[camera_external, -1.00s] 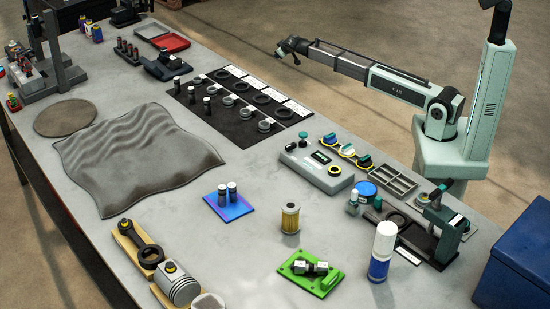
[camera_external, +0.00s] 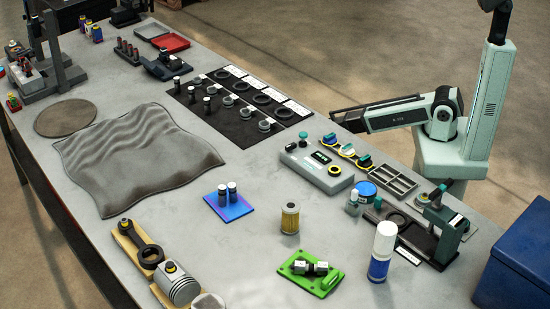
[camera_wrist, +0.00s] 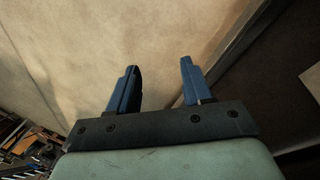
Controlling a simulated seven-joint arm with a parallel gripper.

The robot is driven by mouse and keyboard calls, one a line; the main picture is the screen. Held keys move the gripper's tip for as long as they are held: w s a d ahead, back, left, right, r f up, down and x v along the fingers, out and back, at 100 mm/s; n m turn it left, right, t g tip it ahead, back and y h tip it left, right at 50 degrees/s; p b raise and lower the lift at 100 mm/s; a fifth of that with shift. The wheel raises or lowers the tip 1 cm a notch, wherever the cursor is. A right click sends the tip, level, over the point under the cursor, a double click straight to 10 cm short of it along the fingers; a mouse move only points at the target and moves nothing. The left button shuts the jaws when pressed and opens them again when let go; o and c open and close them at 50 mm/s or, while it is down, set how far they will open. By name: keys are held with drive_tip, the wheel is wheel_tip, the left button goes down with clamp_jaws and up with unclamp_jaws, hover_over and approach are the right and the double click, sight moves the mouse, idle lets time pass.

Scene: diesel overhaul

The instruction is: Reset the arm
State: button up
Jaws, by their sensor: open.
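My gripper (camera_wrist: 158,82) shows in the wrist view with its two blue fingers apart and nothing between them. Behind the fingers is a plain tan surface. In the external view my arm is folded at the right, past the far edge of the grey workbench (camera_external: 270,185). Its forearm points left, with a dark link folded back along it. I cannot make out the gripper in that view.
The bench holds a black mat (camera_external: 235,108) with rings and studs, a grey box (camera_external: 318,171), a grey cloth (camera_external: 135,155), a yellow filter (camera_external: 290,217), a green plate (camera_external: 310,274) and a white-and-blue bottle (camera_external: 381,252). A blue chest (camera_external: 515,265) stands at the right.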

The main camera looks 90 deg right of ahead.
drive_tip(key=s+a+f+n+g+y, duration=0.1)
drive_tip(key=s+a+f+g, duration=0.1)
drive_tip(key=s+a, duration=0.4)
drive_tip(key=s+a+f+n+g+y, duration=0.1)
drive_tip(key=s+a+f, duration=0.3)
drive_tip(key=s, duration=1.2)
drive_tip(key=s+a+f+g+y, duration=0.1)
drive_tip(key=s+a+f+g, duration=0.2)
drive_tip(key=s+a, duration=0.7)
drive_tip(key=shift+s+a+f+n, duration=0.25)
drive_tip(key=shift+s+n, duration=0.15)
drive_tip(key=shift+s, duration=0.25)
